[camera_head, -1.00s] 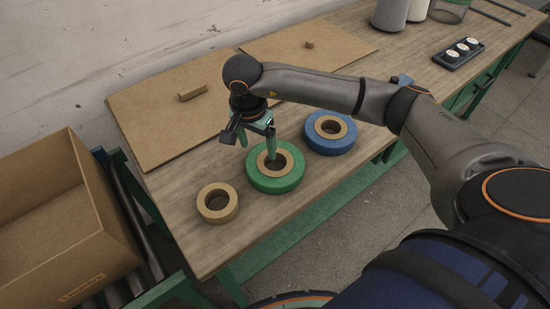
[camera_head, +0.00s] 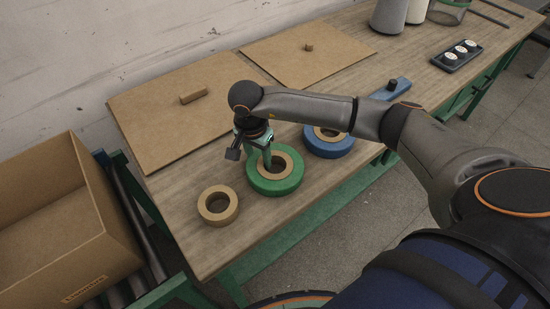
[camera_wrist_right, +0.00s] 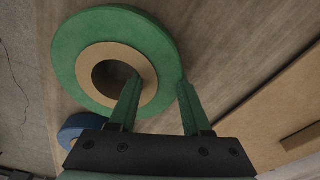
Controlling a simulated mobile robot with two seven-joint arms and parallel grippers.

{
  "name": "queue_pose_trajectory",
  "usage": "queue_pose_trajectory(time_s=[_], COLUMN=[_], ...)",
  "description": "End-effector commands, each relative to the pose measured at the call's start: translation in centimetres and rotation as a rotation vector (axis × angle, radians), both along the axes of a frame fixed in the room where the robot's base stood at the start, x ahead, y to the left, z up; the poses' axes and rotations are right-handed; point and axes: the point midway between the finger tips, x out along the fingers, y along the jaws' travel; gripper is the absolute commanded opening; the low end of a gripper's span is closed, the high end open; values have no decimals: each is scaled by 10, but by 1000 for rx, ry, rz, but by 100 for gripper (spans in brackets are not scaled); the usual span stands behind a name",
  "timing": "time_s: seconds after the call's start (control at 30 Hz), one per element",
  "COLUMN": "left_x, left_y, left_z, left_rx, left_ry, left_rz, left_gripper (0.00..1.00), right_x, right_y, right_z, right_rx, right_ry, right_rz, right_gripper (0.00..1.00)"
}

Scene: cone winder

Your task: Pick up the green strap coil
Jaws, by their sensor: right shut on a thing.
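The green strap coil (camera_head: 275,188) lies on the wooden table, with a tan cardboard core around its open hole. It also shows in the wrist view (camera_wrist_right: 68,55). My right gripper (camera_head: 257,156) is shut on the coil's ring at its far left side. In the wrist view, one green finger of the right gripper (camera_wrist_right: 159,88) is in the core hole and the other is outside the rim. The coil looks flat, and I see no clear gap under it. My left gripper is not in view.
A blue coil (camera_head: 330,148) lies to the right, partly behind my arm. A small tan ring (camera_head: 217,205) lies to the left. Cardboard sheets (camera_head: 165,130) cover the table's back. A cardboard box (camera_head: 95,245) stands at the left. A black tray (camera_head: 457,55) is farther right.

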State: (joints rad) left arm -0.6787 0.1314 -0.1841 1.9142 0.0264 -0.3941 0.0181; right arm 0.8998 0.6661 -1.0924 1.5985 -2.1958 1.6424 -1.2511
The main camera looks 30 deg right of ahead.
Motion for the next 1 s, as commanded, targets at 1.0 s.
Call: queue_pose_trajectory(time_s=[1.0], left_x=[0], left_y=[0], left_z=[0], left_rx=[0], left_ry=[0], left_rz=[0], left_gripper=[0], right_x=[1], right_y=[0], right_z=[2], right_rx=[0], right_ry=[-2], right_rz=[-1], right_gripper=[0])
